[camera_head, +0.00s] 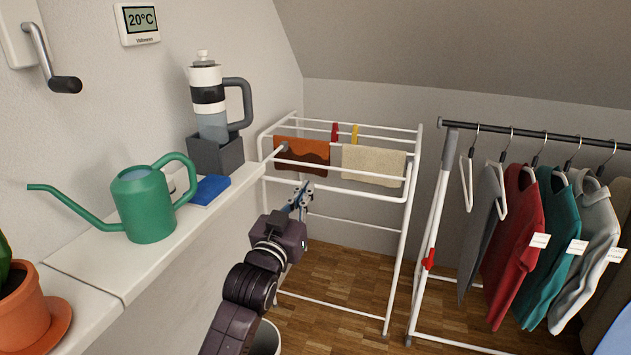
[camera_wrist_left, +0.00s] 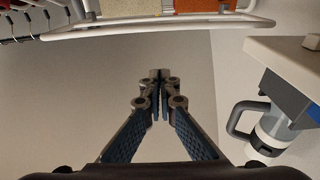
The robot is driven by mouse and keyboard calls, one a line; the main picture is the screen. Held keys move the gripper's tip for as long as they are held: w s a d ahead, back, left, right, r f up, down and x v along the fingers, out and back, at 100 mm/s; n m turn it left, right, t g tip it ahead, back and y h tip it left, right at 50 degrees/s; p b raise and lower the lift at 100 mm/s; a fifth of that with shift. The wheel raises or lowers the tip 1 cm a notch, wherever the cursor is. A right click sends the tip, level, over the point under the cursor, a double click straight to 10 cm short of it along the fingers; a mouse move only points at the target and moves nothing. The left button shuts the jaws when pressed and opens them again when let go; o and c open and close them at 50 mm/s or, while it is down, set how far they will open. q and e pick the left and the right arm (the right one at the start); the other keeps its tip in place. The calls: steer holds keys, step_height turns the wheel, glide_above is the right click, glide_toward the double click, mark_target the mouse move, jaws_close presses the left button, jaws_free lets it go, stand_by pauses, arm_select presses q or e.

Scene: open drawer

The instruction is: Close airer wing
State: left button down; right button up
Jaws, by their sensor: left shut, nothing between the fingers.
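The white airer (camera_head: 402,214) stands on the wooden floor against the back wall. Orange and beige cloths hang on its upper rods. A white rounded rail (camera_head: 345,191), seemingly the wing's edge, juts out below the cloths on the near side. It also shows across the top of the left wrist view (camera_wrist_left: 160,29). My left gripper (camera_head: 301,190) is shut and empty. In the head view its tips overlap the rail's left part; in the wrist view the tips (camera_wrist_left: 160,75) show clear of the rail. Contact is not visible. My right gripper is out of view.
A shelf (camera_head: 105,268) on the left bears a green watering can (camera_head: 147,205), a blue item (camera_head: 209,188), a coffee press (camera_head: 209,105) and a plant pot (camera_head: 28,300). A clothes rack (camera_head: 435,222) with several garments stands right of the airer.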

arm_select(q)
steer(key=r, duration=0.1)
glide_above(316, 186)
steer(key=s, duration=0.2)
step_height(316, 186, down, 4)
steer(key=shift+d+r+b, duration=0.1)
steer(key=shift+r+b, duration=0.05)
steer(key=shift+b, duration=0.45)
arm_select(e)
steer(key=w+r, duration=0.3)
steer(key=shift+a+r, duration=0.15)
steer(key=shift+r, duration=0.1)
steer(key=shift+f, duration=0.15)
